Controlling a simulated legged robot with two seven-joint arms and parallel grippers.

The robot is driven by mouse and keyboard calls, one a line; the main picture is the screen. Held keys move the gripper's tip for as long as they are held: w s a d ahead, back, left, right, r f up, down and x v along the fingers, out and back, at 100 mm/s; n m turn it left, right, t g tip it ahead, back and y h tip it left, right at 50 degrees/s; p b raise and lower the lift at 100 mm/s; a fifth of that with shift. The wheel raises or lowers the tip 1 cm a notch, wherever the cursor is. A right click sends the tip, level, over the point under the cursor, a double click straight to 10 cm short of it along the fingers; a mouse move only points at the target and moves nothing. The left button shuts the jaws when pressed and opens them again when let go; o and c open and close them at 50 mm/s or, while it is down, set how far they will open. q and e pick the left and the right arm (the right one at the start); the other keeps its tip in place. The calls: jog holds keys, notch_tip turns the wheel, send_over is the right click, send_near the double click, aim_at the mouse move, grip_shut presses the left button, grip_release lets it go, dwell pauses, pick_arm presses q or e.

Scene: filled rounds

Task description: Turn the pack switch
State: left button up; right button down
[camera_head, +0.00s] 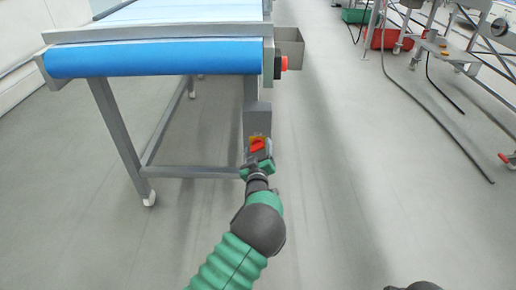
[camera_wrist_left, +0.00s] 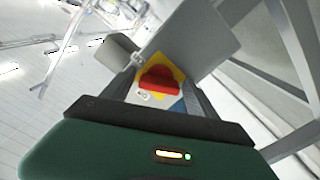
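A red rotary switch (camera_head: 257,143) on a yellow plate is mounted on a grey box (camera_head: 257,118) at the conveyor's near right leg. In the left wrist view the red knob (camera_wrist_left: 159,80) sits straight ahead, between and beyond the fingers. Its grip bar lies roughly level in that picture. My left gripper (camera_head: 258,158) is right in front of the switch; in the wrist view its fingers (camera_wrist_left: 163,92) are spread, with gaps beside the knob. I cannot tell whether they touch it. My right gripper is not in view.
The conveyor (camera_head: 160,60) with a blue belt end stands above and left of the switch. A red button (camera_head: 284,63) is on its corner, near a grey bin (camera_head: 289,47). The floor between is clear.

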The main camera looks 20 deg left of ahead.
pick_arm(q)
jog(key=c, duration=1.2)
jog(key=shift+m+p, duration=1)
jog(key=shift+m, duration=0.2)
jog(key=shift+m+p, duration=0.85)
jog(key=shift+m, duration=0.95)
jog(key=shift+f, duration=0.1)
jog(key=o, duration=1.4)
